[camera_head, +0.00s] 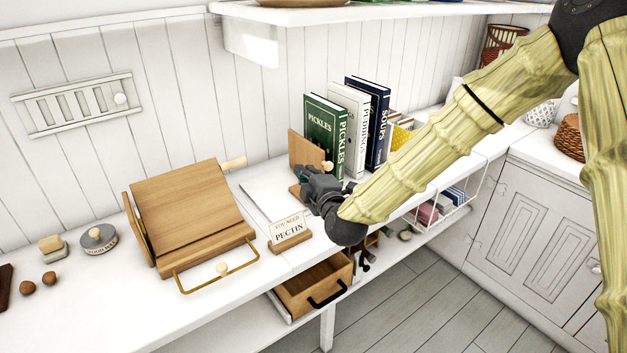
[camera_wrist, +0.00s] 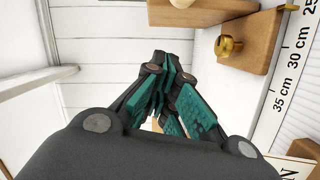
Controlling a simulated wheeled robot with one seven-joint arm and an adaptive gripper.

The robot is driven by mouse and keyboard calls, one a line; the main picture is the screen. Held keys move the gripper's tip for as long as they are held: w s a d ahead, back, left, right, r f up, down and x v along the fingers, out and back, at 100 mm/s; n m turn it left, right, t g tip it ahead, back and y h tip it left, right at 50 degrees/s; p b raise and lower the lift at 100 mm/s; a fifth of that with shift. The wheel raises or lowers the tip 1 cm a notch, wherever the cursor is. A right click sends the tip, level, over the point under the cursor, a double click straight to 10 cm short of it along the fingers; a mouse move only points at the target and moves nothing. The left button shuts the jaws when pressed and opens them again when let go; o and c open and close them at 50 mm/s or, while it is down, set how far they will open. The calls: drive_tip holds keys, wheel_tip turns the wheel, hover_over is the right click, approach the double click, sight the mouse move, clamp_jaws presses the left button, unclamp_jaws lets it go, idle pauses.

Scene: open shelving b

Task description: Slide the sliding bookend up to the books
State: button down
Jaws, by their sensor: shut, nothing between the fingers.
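The sliding bookend (camera_head: 303,150) is a light wooden upright with a round knob, standing at the left of the books on the white counter. Wooden parts with a brass knob (camera_wrist: 229,46) show at the top right of the wrist view. The books stand upright in a row: a green PICKLES book (camera_head: 325,130), a white one (camera_head: 350,115) and a dark blue SOUPS one (camera_head: 379,125). I cannot tell the gap between bookend and green book. My gripper (camera_head: 303,178) is shut and empty, low beside the bookend; its fingertips (camera_wrist: 163,68) show in the wrist view. My gripper hides part of the bookend's base.
A PECTIN sign (camera_head: 289,232) stands just in front of my gripper. A wooden stand (camera_head: 190,212) is to the left. A measuring scale (camera_wrist: 291,65) runs along the right of the wrist view. An open drawer (camera_head: 312,287) is below. A shelf (camera_head: 330,12) hangs above.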

sight(326, 164)
drive_tip(key=shift+w+d+f, duration=0.25)
drive_tip(key=shift+w+d, duration=0.3)
drive_tip(key=shift+d, duration=0.25)
drive_tip(key=shift+w+d+f, duration=0.25)
drive_tip(key=shift+w+d, duration=0.3)
drive_tip(key=shift+d, duration=0.2)
drive_tip(key=shift+w+d, duration=0.5)
drive_tip(key=shift+d, duration=0.2)
drive_tip(key=shift+w+d, duration=0.5)
drive_tip(key=shift+d, duration=0.2)
drive_tip(key=shift+s+a, duration=0.1)
drive_tip(key=shift+a, duration=0.05)
